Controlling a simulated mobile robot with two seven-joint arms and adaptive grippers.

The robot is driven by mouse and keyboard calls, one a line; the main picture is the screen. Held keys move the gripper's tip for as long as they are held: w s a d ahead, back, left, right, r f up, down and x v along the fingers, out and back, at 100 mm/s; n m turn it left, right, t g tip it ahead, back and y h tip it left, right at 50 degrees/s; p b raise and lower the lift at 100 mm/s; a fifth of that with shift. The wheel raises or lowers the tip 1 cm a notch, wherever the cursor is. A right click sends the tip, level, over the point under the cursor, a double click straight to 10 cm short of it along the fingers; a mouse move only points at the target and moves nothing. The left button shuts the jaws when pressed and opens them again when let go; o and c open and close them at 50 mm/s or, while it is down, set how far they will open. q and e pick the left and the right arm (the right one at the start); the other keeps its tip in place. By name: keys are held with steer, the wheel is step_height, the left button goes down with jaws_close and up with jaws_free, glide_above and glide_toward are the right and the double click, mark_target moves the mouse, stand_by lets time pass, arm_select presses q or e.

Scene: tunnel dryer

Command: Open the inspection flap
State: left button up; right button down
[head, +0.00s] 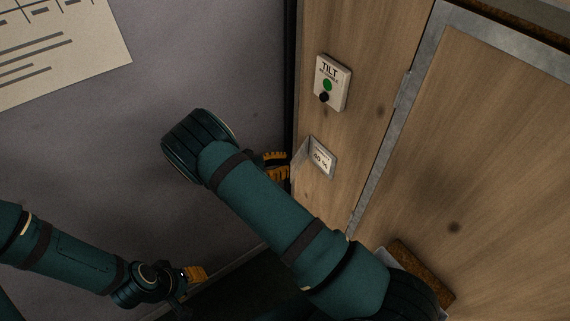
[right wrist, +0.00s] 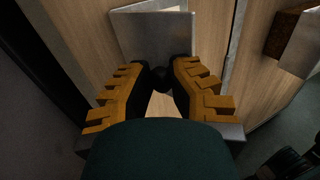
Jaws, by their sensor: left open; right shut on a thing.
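The inspection flap is a small grey metal plate (right wrist: 155,35) in the right wrist view. In the head view its edge (head: 301,156) appears angled out from the wooden panel, with a label reading about 60 % (head: 321,158) beside it. My right gripper (head: 276,166) is at the flap, partly hidden behind my forearm. In the right wrist view its orange-padded fingers (right wrist: 160,82) are closed around a dark round knob (right wrist: 162,77) at the flap. My left gripper (head: 196,275) is open and empty, low at the left, away from the flap.
A TILT box (head: 331,82) with a green and a black button is above the flap. A metal-edged wooden door (head: 490,130) stands at the right, with a brown block (head: 420,268) low on it. A grey wall with a paper chart (head: 60,45) is at the left.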

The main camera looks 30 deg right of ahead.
steer(key=shift+w+r, duration=0.35)
steer(key=shift+w, duration=0.2)
steer(key=c, duration=0.8)
jaws_free()
steer(key=shift+d, duration=0.2)
steer(key=shift+f, duration=0.1)
steer(key=shift+a, duration=0.1)
step_height(320, 180, up, 10)
